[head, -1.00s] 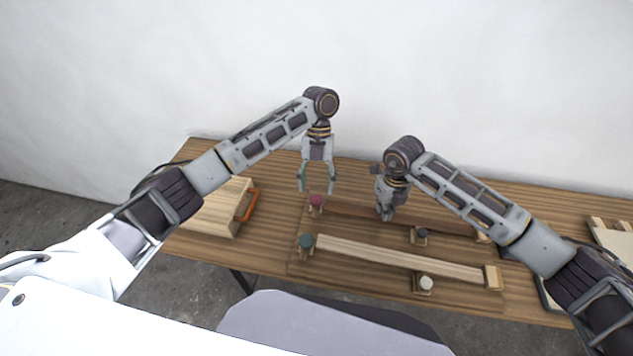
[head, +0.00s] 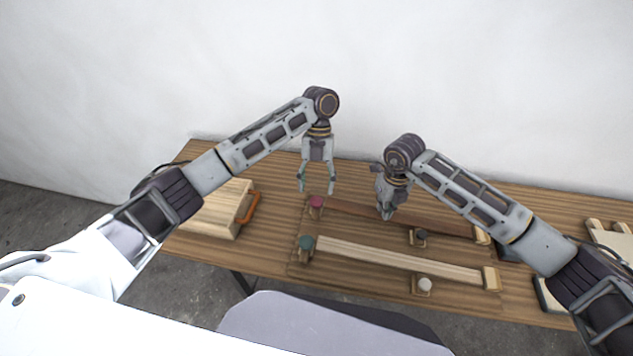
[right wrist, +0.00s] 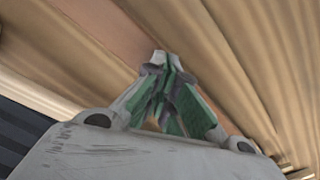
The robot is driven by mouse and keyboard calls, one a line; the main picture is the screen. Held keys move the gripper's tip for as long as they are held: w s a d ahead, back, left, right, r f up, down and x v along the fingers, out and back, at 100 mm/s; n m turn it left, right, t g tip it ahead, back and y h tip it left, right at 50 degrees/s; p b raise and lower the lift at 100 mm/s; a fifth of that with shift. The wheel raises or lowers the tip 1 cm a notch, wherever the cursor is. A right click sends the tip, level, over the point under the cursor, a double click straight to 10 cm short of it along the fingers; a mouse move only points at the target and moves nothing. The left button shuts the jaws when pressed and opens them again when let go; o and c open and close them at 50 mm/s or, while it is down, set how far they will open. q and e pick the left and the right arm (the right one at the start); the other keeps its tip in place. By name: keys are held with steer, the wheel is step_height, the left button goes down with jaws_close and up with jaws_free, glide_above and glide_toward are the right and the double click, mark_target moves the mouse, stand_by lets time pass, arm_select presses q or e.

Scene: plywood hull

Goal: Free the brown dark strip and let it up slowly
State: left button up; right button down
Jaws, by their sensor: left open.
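The brown dark strip (head: 447,224) lies lengthwise at the back of a board on the table. A magenta knob (head: 317,202) on a small block is at its left end, a black knob (head: 420,236) stands by its front edge, and a wooden block (head: 482,236) is at its right end. My right gripper (head: 387,214) points down at the strip's middle. In the right wrist view its fingertips (right wrist: 160,62) meet over the brown strip (right wrist: 108,32); I cannot tell whether they touch it. My left gripper (head: 316,188) is open and empty, above and behind the magenta knob.
A pale strip (head: 390,256) lies in front, with a green knob (head: 306,243) at its left end and a white knob (head: 425,284) by its front edge. A wooden box with an orange handle (head: 250,207) stands left. Pale wooden pieces (head: 610,238) lie far right.

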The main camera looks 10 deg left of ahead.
steer(key=shift+r+p, duration=0.8)
steer(key=shift+r, duration=0.85)
stand_by(0.9)
step_height(320, 180, up, 5)
steer(key=shift+f+p, duration=0.1)
steer(key=shift+p, duration=1)
steer(key=shift+d, duration=0.1)
